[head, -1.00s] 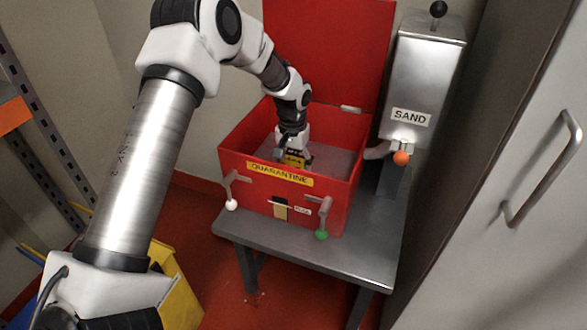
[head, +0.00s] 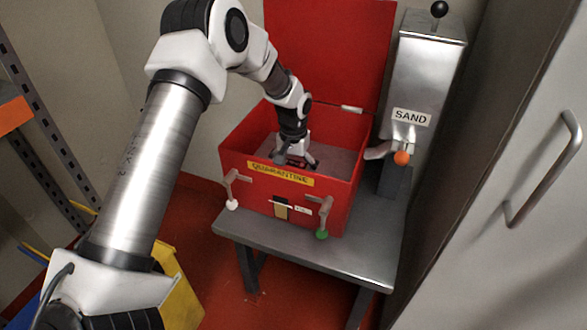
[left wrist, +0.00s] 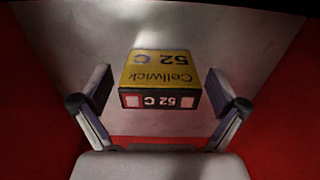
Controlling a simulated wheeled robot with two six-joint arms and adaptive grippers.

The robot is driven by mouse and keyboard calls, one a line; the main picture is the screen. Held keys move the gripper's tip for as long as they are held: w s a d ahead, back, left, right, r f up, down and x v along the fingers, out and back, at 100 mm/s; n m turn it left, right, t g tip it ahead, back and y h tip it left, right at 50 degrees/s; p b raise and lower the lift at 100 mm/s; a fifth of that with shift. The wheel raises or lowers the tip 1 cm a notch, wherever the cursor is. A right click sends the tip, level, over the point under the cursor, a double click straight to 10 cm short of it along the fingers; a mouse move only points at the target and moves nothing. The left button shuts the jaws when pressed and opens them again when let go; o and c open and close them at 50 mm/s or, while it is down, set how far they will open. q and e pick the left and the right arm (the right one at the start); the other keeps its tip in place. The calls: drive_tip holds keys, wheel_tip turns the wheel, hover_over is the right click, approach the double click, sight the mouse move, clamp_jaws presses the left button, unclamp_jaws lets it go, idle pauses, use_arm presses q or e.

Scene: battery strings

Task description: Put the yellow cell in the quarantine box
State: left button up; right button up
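My left gripper (head: 298,162) is inside the box, over the cell. In the left wrist view its two fingers (left wrist: 160,115) stand apart, one on each side of the cell, with a gap at both. In the head view the gripper mostly hides the cell. My right gripper is not in view.
The box's red lid (head: 330,45) stands open behind it. The box sits on a grey metal table (head: 350,255). A sand dispenser (head: 425,70) stands to the right, beside a grey cabinet door (head: 525,150). A yellow bin (head: 178,290) is at lower left.

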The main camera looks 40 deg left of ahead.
sight(294, 164)
use_arm(q)
drive_tip(key=shift+r, duration=0.2)
wheel_tip(294, 164, up, 13)
drive_tip(key=p, duration=0.2)
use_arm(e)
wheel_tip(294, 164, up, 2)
use_arm(q)
drive_tip(key=shift+f, duration=0.1)
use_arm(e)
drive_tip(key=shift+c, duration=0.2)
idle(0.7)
